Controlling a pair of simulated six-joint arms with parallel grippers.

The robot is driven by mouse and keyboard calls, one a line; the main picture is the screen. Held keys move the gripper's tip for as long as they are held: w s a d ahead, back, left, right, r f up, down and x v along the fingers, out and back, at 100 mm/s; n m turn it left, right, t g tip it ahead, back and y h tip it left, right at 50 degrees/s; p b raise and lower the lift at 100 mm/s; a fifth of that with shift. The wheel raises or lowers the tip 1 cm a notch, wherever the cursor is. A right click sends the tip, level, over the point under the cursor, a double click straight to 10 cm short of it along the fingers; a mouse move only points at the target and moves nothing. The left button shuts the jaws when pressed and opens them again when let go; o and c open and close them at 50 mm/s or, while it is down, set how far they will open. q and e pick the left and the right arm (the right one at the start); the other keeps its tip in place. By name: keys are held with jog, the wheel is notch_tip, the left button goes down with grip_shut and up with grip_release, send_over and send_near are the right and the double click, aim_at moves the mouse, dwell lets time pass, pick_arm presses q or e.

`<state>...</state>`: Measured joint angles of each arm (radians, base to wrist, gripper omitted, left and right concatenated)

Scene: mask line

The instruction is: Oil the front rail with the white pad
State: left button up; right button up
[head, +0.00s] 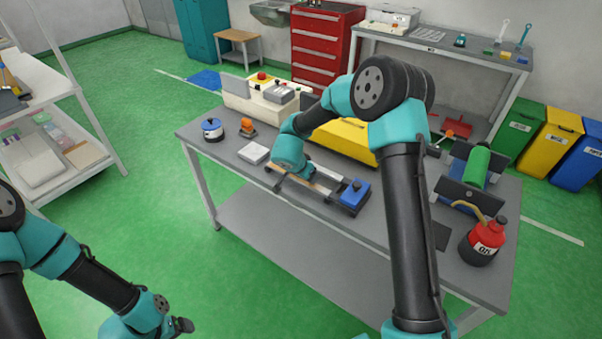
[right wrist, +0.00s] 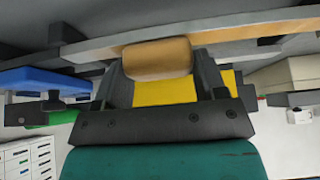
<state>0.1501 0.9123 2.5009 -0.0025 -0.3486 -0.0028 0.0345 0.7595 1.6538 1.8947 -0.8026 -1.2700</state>
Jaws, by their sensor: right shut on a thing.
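My right gripper (right wrist: 160,85) is shut on a tan, rounded pad (right wrist: 157,58), which looks tan rather than white. In the right wrist view the pad is against or very near a long pale grey rail (right wrist: 250,24); I cannot tell if they touch. In the head view this gripper (head: 294,174) is low over the left part of the rail assembly, and the front rail (head: 310,189) runs toward a blue block (head: 355,192). A flat white block (head: 254,153) lies on the table to its left. My left gripper (head: 183,325) hangs off the table at the bottom; its jaws are unclear.
On the grey table (head: 222,167) stand a blue-and-white pot (head: 212,129), an orange item (head: 248,127), a control box (head: 265,92) and a yellow cover (head: 348,140). A green roller (head: 476,165) and a red oil can (head: 483,243) stand at right. My right arm hides part of the table.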

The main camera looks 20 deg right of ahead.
aim_at(330, 194)
dwell(0.3)
jog(key=shift+s+d, duration=0.5)
jog(key=shift+s, duration=0.25)
jog(key=shift+s+d, duration=0.45)
jog(key=shift+s, duration=0.25)
jog(key=shift+s+d+f, duration=0.1)
jog(key=shift+s+d, duration=0.35)
jog(key=shift+s, duration=0.3)
jog(key=shift+s+d+f, duration=0.1)
jog(key=shift+s+d, duration=0.35)
jog(key=shift+s, duration=0.25)
jog(key=shift+s+d, duration=0.25)
jog(key=shift+s, duration=0.2)
jog(key=shift+s+d, duration=0.35)
jog(key=shift+s, duration=0.2)
jog(key=shift+s+d, duration=0.3)
jog(key=shift+s, duration=0.2)
jog(key=shift+r, duration=0.15)
